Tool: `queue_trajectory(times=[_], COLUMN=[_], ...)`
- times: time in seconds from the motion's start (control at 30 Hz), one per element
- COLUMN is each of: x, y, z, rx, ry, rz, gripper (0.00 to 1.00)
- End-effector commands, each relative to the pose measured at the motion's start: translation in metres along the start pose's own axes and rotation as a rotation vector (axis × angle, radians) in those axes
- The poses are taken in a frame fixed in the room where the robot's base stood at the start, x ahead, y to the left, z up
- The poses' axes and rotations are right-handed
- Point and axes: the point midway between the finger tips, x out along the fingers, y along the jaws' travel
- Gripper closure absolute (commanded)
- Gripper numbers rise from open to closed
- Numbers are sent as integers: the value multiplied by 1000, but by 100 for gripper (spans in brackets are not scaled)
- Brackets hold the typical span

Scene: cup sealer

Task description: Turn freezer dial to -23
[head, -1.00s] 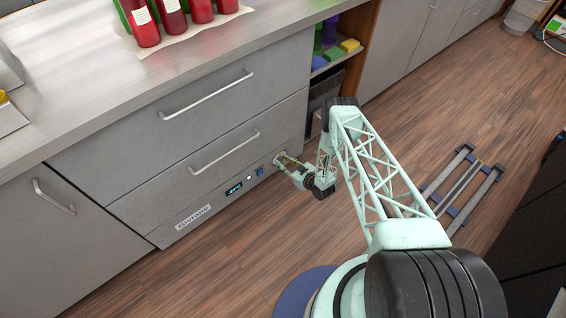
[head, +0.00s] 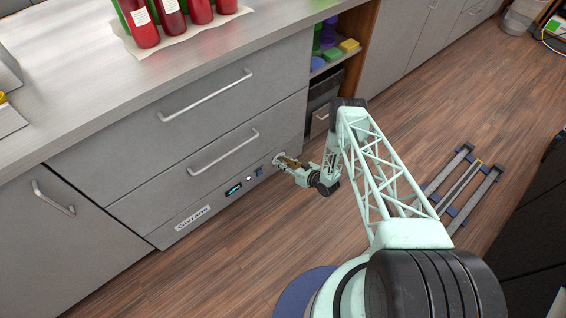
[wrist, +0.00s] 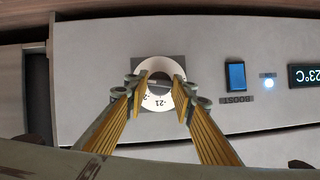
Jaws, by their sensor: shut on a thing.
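The freezer dial (wrist: 148,68) is a white round disc with small numbers, on the grey front panel in the wrist view. A mark that looks like -21 shows near its lower edge. My gripper (wrist: 159,83) has its two fingers on either side of the dial's middle, shut on it; they cover parts of the scale. In the head view my gripper (head: 288,163) is at the right end of the panel below the lower drawer. The lit display (wrist: 305,76) appears to show 23°C and is cut off by the frame edge.
A blue switch (wrist: 235,76) with a BOOST label and a small white light (wrist: 268,83) sit between dial and display. Drawer handles (head: 225,150) stick out above the panel. A metal frame (head: 462,185) lies on the floor at right, with clear floor around it.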

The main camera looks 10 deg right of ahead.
Motion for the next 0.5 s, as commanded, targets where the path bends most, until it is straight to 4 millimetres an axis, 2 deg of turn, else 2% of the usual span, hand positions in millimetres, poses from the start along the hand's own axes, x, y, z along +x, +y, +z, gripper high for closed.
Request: queue_trajectory(times=[0.03, 0.07, 0.2, 0.5], x=[0, 0, 0, 0], y=[0, 0, 0, 0], z=[0, 0, 0, 0], rx=[0, 0, 0, 0], ry=[0, 0, 0, 0], rz=[1, 1, 1, 0], gripper=[87, 76, 63, 63])
